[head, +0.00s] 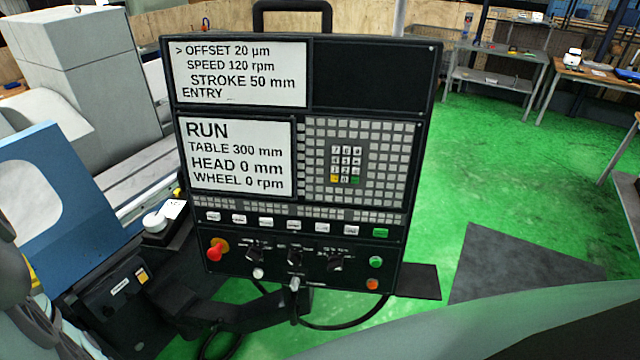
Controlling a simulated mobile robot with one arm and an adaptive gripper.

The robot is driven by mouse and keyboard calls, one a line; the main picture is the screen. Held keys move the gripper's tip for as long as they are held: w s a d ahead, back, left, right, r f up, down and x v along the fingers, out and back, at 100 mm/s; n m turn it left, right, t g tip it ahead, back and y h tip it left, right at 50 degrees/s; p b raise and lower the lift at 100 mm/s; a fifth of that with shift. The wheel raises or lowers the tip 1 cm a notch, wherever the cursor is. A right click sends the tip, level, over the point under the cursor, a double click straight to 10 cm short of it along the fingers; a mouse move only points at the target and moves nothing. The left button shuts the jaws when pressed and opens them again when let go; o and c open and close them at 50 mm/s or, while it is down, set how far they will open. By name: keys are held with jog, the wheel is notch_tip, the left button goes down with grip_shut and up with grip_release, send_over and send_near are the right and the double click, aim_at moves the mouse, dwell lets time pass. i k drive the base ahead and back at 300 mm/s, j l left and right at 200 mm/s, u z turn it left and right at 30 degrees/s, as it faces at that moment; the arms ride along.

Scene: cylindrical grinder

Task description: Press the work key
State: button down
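The control panel (303,123) stands upright in the middle of the head view, facing me. A row of white keys (294,225) runs across its lower part and ends at a green key (380,232) on the right. The key labels are too small to read, so I cannot tell which one is the work key. A small keypad (346,164) with a yellow and a green key sits at the right of the panel. The lower screen (237,157) reads RUN, TABLE 300 mm, HEAD 0 mm, WHEEL 0 rpm. My gripper is not recognisable in this view.
A red knob (216,250), dark rotary switches (295,257), a green button (376,261) and an orange button (372,284) lie below the keys. The grinder's grey body (85,75) and blue guard (50,200) stand left. Green floor (490,170) is open at right, before workbenches (495,70).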

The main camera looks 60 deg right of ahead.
aim_at(238, 219)
jog(key=z, duration=1.6)
